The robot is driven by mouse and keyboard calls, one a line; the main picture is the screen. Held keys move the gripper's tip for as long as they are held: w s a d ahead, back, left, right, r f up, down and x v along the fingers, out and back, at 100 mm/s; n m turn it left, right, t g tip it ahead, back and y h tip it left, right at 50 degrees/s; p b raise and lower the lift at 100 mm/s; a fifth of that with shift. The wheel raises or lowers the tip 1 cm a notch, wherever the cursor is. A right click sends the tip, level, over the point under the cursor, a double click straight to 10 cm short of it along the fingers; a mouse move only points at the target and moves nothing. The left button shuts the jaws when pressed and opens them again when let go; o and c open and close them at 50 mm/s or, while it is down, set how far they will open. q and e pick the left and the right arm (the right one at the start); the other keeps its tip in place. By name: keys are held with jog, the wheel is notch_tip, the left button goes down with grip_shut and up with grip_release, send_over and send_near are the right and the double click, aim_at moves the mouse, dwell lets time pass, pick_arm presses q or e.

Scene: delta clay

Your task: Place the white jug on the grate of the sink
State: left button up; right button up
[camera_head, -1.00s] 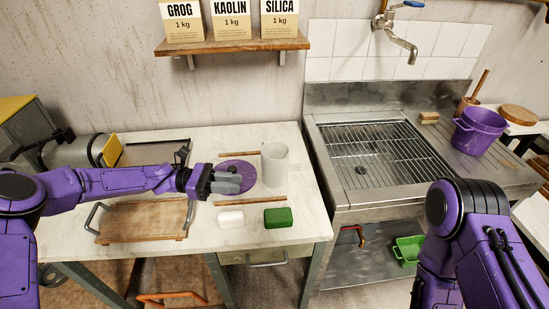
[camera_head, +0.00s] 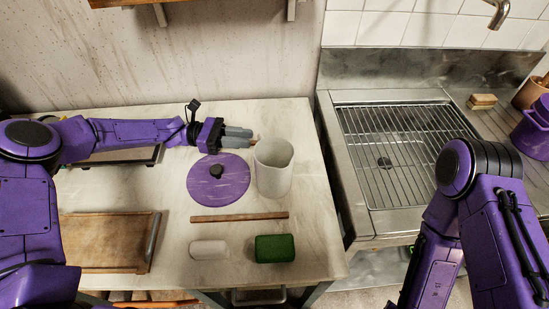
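The white jug (camera_head: 274,169) stands upright on the pale worktop, right of a purple round lid (camera_head: 218,181) with a dark knob. My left gripper (camera_head: 252,138) reaches in from the left, above the lid. Its grey fingertips point right and end close to the jug's upper left side. I cannot tell whether they touch it or how far apart they are. The sink's metal grate (camera_head: 395,160) is to the right, bare in the part that shows. My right arm covers its lower right corner; my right gripper is out of the picture.
A wooden stick (camera_head: 239,217), a white block (camera_head: 209,249) and a green block (camera_head: 275,248) lie in front of the lid and jug. A wooden board (camera_head: 105,240) lies left.

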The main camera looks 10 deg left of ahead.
aim_at(267, 142)
pick_arm(q)
jog(key=d+p, duration=0.1)
jog(key=d, duration=0.1)
jog(key=d+p, duration=0.1)
jog(key=d, duration=0.1)
jog(key=d+p, duration=0.1)
jog(key=d, duration=0.2)
jog(key=shift+s+r, duration=0.15)
jog(key=shift+s, duration=0.2)
jog(key=shift+d, duration=0.15)
grip_shut()
